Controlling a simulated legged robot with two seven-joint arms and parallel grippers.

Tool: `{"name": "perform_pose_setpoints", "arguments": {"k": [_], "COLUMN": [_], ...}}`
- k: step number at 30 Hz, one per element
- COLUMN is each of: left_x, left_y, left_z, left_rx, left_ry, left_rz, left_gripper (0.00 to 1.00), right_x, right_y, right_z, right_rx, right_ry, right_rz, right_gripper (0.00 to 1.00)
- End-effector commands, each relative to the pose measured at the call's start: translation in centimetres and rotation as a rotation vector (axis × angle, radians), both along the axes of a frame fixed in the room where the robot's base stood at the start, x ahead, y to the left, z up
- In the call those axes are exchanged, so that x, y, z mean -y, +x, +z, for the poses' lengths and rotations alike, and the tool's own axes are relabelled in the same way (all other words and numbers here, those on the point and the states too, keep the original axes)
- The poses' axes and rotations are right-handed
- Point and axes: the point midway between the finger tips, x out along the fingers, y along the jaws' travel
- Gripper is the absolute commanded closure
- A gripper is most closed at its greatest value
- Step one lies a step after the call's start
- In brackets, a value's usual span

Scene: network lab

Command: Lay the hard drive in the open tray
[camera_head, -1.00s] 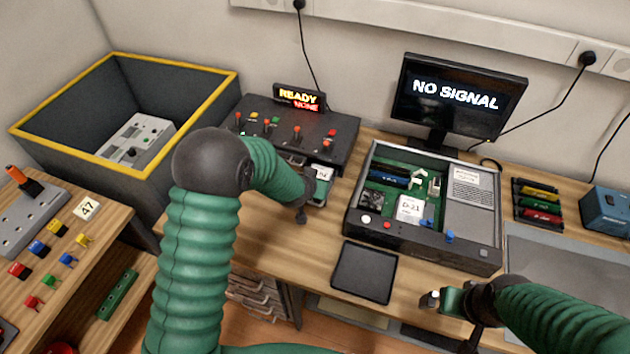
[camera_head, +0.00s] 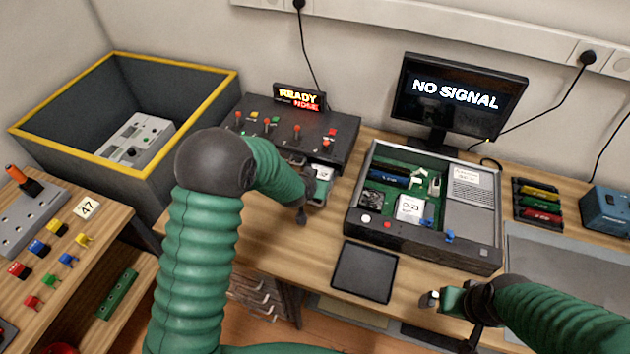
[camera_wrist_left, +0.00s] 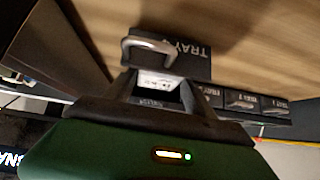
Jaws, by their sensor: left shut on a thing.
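The hard drive (camera_head: 322,174), a small block with a white label, is at the front of the black drive unit (camera_head: 345,135). My left gripper (camera_head: 313,184) is shut on it; the arm hides much of the grip. In the left wrist view a pale, labelled piece of the drive (camera_wrist_left: 157,82) shows between the dark fingers. The open tray (camera_wrist_left: 190,52), with a black front marked TRAY and a silver loop handle (camera_wrist_left: 150,43), stands out just beyond the fingers. Whether the drive touches it is hidden. My right gripper (camera_head: 431,299) is at the table's front edge, its jaws unclear.
A flat black mat (camera_head: 365,271) lies in front. Other closed trays (camera_wrist_left: 242,101) sit beside the open one. A yellow-rimmed bin (camera_head: 195,67) is at left. Wood before the unit is clear.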

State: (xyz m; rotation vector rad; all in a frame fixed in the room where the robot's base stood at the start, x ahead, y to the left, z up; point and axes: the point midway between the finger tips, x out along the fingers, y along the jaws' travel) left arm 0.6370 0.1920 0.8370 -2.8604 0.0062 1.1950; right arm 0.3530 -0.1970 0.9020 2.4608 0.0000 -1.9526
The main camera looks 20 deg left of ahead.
Motion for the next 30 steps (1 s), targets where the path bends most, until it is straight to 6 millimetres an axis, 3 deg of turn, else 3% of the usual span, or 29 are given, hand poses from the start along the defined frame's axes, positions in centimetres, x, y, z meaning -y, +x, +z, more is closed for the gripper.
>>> {"name": "perform_pose_setpoints", "arguments": {"k": [29, 30], "left_x": [-0.02, -0.02], "left_y": [0.04, 0.04], "left_z": [-0.81, -0.81], "left_rx": [0.002, 0.002], "left_ry": [0.001, 0.001], "left_rz": [-0.001, -0.001], "left_gripper": [1.00, 0.32], "right_x": [0.00, 0.00], "right_y": [0.00, 0.00], "right_z": [-0.66, -0.66], "right_rx": [0.000, 0.000], "right_ry": [0.000, 0.000], "right_rz": [0.000, 0.000], "right_gripper": [0.00, 0.00]}}
